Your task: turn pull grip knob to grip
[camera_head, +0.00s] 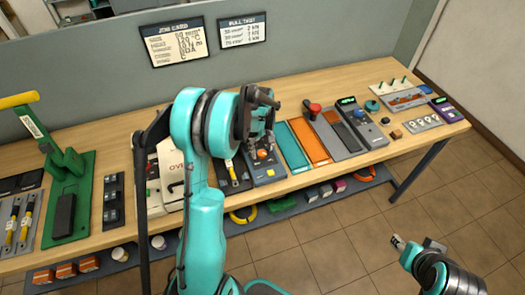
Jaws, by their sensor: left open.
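My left gripper (264,140), dark on a teal arm, points down over the bench, open, in the head view. Just below it is a grey-blue device (267,173) with an orange knob (262,154). The fingers are close to this knob; I cannot tell whether they touch it, and the gripper partly hides it. Farther right, a red knob (313,108) stands by a long grey unit (338,134). No knob label is readable, so I cannot tell which is the pull grip knob. My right gripper (398,242) is low at the right, off the bench, its opening unclear.
A green press (68,190) with a yellow handle stands at the left. Teal (291,146) and orange (309,142) strips lie right of the device. A grey tester with a display (361,122) is farther right. A lower shelf (306,200) holds coils and small boxes. Floor is clear at right.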

